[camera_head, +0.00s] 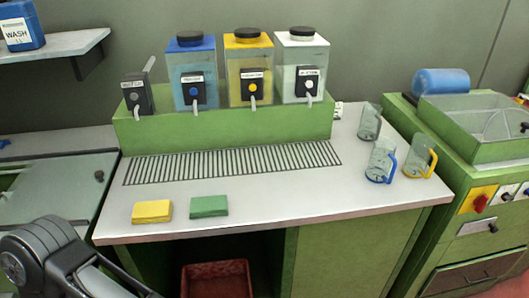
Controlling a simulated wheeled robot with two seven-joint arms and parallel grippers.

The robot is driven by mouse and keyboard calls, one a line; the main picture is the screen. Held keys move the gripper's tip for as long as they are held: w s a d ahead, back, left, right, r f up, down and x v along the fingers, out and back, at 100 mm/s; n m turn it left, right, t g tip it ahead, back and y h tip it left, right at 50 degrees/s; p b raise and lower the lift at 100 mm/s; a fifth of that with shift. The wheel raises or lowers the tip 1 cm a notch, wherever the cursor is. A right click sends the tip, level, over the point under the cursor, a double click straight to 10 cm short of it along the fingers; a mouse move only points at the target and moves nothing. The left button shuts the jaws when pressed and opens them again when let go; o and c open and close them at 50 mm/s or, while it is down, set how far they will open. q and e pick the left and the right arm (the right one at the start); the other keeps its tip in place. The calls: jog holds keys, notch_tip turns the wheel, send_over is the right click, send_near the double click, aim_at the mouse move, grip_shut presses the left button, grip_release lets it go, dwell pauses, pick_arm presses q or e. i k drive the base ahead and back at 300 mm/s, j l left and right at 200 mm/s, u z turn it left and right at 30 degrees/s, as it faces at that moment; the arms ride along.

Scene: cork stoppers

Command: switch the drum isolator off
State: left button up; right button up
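The isolator switch (478,200) is a yellow plate with a red knob on the front of the green machine (445,215) at the right. The knob's setting is too small to read. A dark part of my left arm shows in the lower left corner, far from the switch. Neither gripper can be seen.
A bench (270,205) fills the middle, with a yellow sponge (152,211), a green sponge (208,206) and several dispensers behind. Clear jugs (381,160) stand at its right end, near the machine. A blue drum (440,82) is on the machine. A red bin (217,280) sits below.

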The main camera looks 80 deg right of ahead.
aim_at(481, 203)
jog(key=z, duration=4.4)
